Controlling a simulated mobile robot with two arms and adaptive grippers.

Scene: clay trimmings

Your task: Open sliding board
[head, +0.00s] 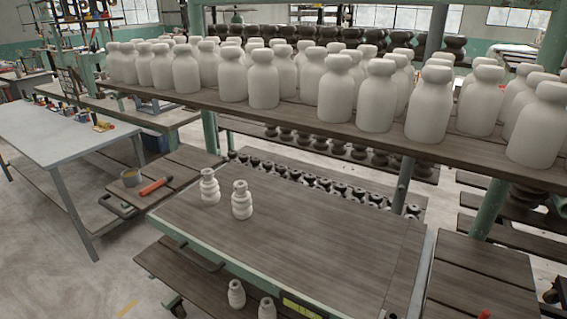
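A wide brown wooden board (330,240) with a green front edge lies flat in the foreground. A dark handle (192,256) sits below its front edge at the left. Beside it on the left is a smaller wooden board (185,168), with another dark handle (117,207) at its front. At the right, past a grey metal strip (421,277), lies one more planked board (480,275). I cannot tell from this view which of these slides. Neither of my grippers shows in the head view.
Two white ribbed clay pieces (241,200) stand on the wide board's left end. An orange-handled tool (155,186) and a small tin (131,178) lie on the left board. A shelf (290,112) of white clay bottles runs behind. Floor is free at front left.

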